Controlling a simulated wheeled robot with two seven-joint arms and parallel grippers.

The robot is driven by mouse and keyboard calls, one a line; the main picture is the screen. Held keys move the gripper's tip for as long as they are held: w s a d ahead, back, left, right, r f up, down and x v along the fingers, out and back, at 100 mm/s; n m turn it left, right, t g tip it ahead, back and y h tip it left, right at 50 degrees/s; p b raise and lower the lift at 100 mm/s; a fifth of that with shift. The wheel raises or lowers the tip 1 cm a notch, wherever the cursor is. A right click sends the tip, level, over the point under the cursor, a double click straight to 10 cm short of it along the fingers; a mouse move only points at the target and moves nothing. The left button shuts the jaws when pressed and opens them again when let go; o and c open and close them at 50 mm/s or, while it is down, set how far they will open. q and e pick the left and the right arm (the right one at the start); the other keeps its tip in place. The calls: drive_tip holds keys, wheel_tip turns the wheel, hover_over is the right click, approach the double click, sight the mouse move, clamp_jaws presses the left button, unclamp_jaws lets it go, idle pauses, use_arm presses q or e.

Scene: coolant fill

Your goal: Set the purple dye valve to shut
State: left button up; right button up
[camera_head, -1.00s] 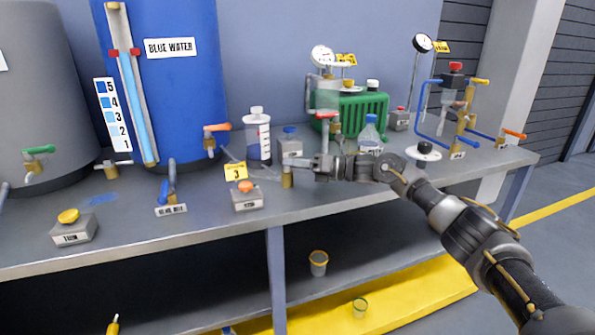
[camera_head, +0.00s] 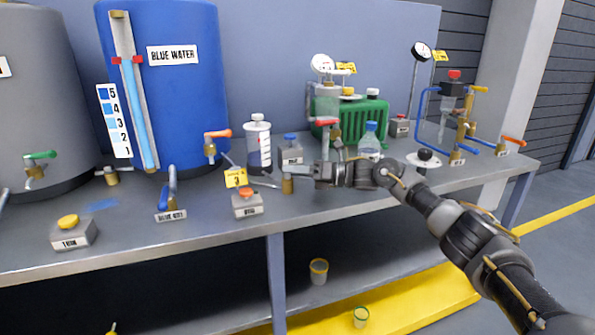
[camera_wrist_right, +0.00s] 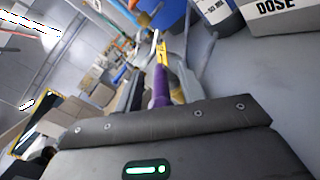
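The purple dye valve's brass body (camera_head: 288,184) stands near the front of the bench, left of my right gripper. Its purple handle (camera_wrist_right: 161,88) shows in the right wrist view, lying between the gripper's fingers. My right gripper (camera_head: 302,170) reaches in from the right, low over the bench, and its fingers appear shut on the handle. In the head view the fingers and wrist hide most of the handle, so its exact angle is hard to read. My left gripper is not in view.
A clear bottle (camera_head: 369,140) stands close behind my right wrist.

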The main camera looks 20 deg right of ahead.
drive_tip(key=shift+r, duration=0.1)
